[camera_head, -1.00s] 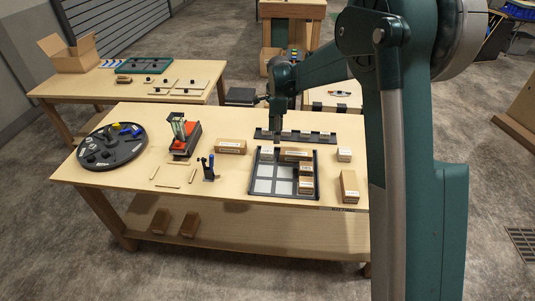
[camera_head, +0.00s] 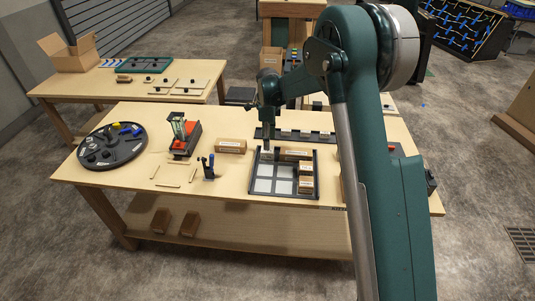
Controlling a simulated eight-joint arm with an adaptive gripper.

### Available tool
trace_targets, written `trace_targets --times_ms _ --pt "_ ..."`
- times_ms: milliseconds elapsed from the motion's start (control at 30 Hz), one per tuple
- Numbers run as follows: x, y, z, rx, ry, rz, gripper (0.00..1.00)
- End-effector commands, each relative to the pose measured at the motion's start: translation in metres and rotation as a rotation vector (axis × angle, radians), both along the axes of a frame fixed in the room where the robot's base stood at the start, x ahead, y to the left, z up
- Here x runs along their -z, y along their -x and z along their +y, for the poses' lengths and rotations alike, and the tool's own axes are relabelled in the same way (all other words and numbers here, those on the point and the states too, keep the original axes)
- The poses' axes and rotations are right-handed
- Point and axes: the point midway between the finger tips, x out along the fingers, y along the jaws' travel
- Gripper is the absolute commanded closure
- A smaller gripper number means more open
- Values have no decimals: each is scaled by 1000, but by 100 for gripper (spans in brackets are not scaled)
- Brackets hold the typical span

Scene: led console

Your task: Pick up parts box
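My gripper (camera_head: 268,147) points down over the far left corner of the dark divided tray (camera_head: 254,187). Its fingers are too small to tell whether they are open or shut. A small pale-topped box sits in that corner, just under the fingertips; contact cannot be told. Brown parts boxes with white labels fill other cells: one at the back (camera_head: 297,153) and two down the right side (camera_head: 305,169) (camera_head: 306,187). Another brown box (camera_head: 231,146) lies on the table left of the tray.
A dark rail with small boxes (camera_head: 295,135) lies behind the tray. To the left are a red device (camera_head: 181,146), a small dark stand with a blue part (camera_head: 209,168), wooden strips and a round dark tray (camera_head: 111,148). Front table space is clear.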

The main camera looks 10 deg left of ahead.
Motion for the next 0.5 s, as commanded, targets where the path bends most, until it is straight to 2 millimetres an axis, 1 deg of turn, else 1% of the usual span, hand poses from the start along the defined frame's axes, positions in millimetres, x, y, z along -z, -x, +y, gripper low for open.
trace_targets --times_ms 100,233,500 --pt "10 0 0 0 0 0 56" --pt "19 0 0 0 0 0 56" --pt "21 0 0 0 0 0 56"
